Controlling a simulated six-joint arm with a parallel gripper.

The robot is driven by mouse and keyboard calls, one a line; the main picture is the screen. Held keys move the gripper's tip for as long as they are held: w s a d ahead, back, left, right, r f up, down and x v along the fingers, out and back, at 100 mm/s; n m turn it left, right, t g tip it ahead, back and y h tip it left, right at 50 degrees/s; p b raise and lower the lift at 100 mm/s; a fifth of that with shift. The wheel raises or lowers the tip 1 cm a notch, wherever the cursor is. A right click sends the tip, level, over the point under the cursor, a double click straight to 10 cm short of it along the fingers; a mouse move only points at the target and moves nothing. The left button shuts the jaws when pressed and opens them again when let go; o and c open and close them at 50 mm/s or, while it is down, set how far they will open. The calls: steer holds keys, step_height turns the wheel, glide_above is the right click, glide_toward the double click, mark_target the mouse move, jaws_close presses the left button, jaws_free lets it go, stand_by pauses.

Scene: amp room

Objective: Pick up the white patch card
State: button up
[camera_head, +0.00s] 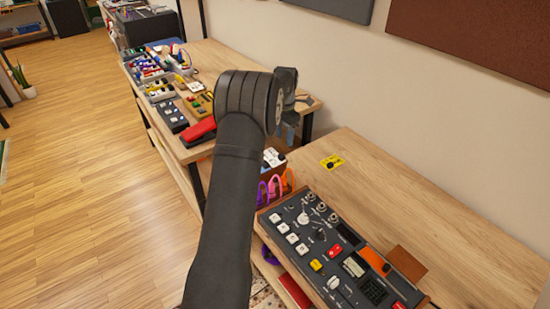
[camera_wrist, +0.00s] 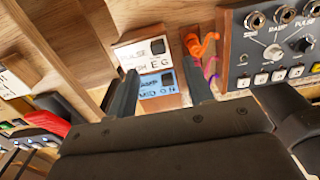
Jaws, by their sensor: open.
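In the wrist view, a white card (camera_wrist: 140,50) with a black patch and dark lettering stands in a wooden holder, just beyond my fingertips. A blue card (camera_wrist: 160,88) with similar markings stands in front of it, between my fingers. My gripper (camera_wrist: 161,68) is open, with one finger on each side of the blue card; I cannot tell whether either touches it. In the head view, a white card top (camera_head: 273,156) shows in a dark box at the bench's near-left corner. My arm hides most of the gripper there.
Orange and purple cables (camera_head: 283,185) hang beside the card holder. A control panel with knobs and keys (camera_head: 325,245) stands to the right. Another white card (camera_wrist: 12,82) shows at the wrist view's left. The right bench top is mostly clear.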

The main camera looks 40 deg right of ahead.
mark_target(281, 155)
step_height(281, 155, down, 3)
steer(key=shift+f, duration=0.1)
steer(key=shift+w+a+f, duration=0.15)
steer(key=shift+a+f, duration=0.05)
steer(key=shift+f, duration=1.15)
steer(key=shift+w+a+f, duration=0.1)
steer(key=shift+a+f, duration=0.05)
steer(key=shift+f, duration=1.2)
jaws_close()
